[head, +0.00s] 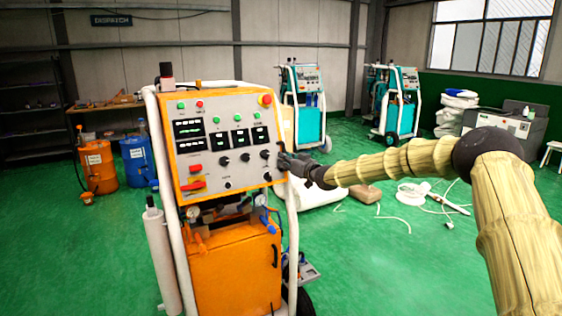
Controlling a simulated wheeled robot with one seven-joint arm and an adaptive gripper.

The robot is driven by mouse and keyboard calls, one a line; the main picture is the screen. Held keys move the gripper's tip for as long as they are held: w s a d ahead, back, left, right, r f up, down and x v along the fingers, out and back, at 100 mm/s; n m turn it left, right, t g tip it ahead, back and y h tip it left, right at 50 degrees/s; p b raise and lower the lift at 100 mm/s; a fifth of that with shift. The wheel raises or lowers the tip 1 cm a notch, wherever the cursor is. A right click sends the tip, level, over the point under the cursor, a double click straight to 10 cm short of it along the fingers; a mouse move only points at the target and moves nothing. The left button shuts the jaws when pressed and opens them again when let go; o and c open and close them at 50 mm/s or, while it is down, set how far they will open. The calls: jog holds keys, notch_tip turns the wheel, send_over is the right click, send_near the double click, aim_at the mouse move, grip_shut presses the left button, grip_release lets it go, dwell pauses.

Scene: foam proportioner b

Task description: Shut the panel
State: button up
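The orange proportioner machine stands in the middle of the head view. Its grey control panel (226,142) faces me, with buttons, displays, knobs and a red switch, in an orange frame. Below it is an orange lower door (236,272) with a dark handle; it looks closed. My gripper (284,160) is at the right edge of the control panel, beside its dark latch or handle. Whether it touches the panel cannot be told. The fingers are small and dark here, and their opening does not show clearly. The panel's hinge side and any gap behind it are hidden.
White tube rails (166,215) frame the machine. Two teal machines (310,120) stand behind. Orange (97,167) and blue drums (138,160) stand at left. White hoses (400,190) and a brown bag (365,194) lie on the green floor at right. The left foreground floor is clear.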

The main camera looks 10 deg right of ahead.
jog(key=shift+o, duration=0.5)
jog(key=shift+a+r, duration=0.1)
jog(key=shift+s+d, duration=0.15)
jog(key=shift+d, duration=0.15)
jog(key=v, duration=1.1)
jog(key=shift+s, duration=0.35)
